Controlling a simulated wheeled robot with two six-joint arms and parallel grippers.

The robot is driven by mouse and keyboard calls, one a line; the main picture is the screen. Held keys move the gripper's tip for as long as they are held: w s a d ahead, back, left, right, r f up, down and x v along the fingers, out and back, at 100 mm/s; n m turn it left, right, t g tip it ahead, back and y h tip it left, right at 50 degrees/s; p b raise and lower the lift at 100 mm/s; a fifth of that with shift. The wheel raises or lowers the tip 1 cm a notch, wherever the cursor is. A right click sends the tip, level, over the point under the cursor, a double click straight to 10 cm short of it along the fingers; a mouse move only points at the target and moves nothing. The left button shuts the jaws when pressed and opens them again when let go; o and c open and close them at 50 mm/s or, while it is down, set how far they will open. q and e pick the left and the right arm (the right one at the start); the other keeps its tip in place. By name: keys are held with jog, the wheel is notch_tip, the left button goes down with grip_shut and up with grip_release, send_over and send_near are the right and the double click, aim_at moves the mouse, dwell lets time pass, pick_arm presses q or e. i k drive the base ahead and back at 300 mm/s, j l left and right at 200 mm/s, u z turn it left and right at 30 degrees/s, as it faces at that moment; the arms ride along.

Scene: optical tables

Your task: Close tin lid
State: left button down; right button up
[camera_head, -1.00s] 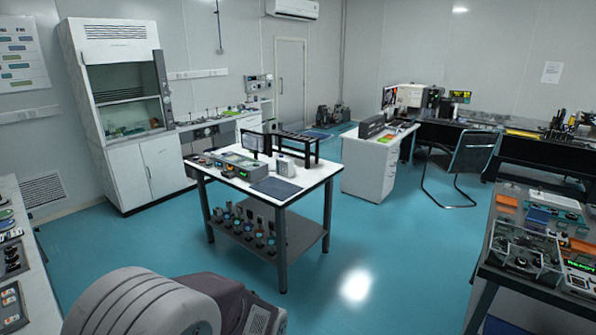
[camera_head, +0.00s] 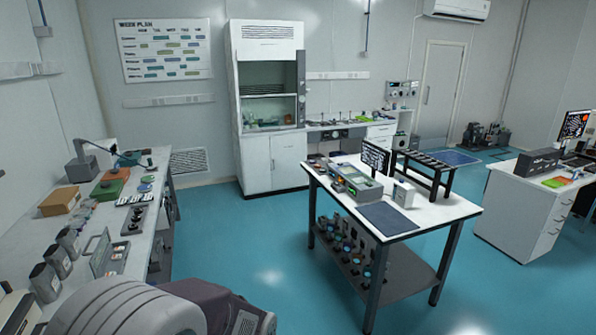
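A small grey case with its hinged lid raised (camera_head: 97,247) sits on the near part of the left bench; it looks like the tin. Its shallow base (camera_head: 117,258) holds small items too small to tell apart. The lid stands up on the left side of the base, so the case is open. Neither of my grippers is in view. A large grey part of my own body fills the bottom left and hides some of the bench front.
The left bench (camera_head: 158,210) also carries several grey cylinders, a brown box (camera_head: 61,201) and a green block (camera_head: 107,190). A central white table (camera_head: 440,206) bears instruments. Blue floor (camera_head: 235,235) is clear between bench and table.

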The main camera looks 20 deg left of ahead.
aim_at(106, 230)
jog(key=i+j+u, duration=0.2)
jog(key=i+u, duration=0.2)
jog(key=i+j+u, duration=0.1)
jog(key=i+u, duration=0.7)
jog(key=i+j+u, duration=0.15)
jog(key=i+u, duration=0.2)
jog(key=i, duration=0.25)
jog(key=i+u, duration=0.3)
jog(key=i, duration=0.3)
jog(key=i+l+u, duration=0.1)
jog(key=i+u, duration=0.25)
jog(key=i, duration=0.25)
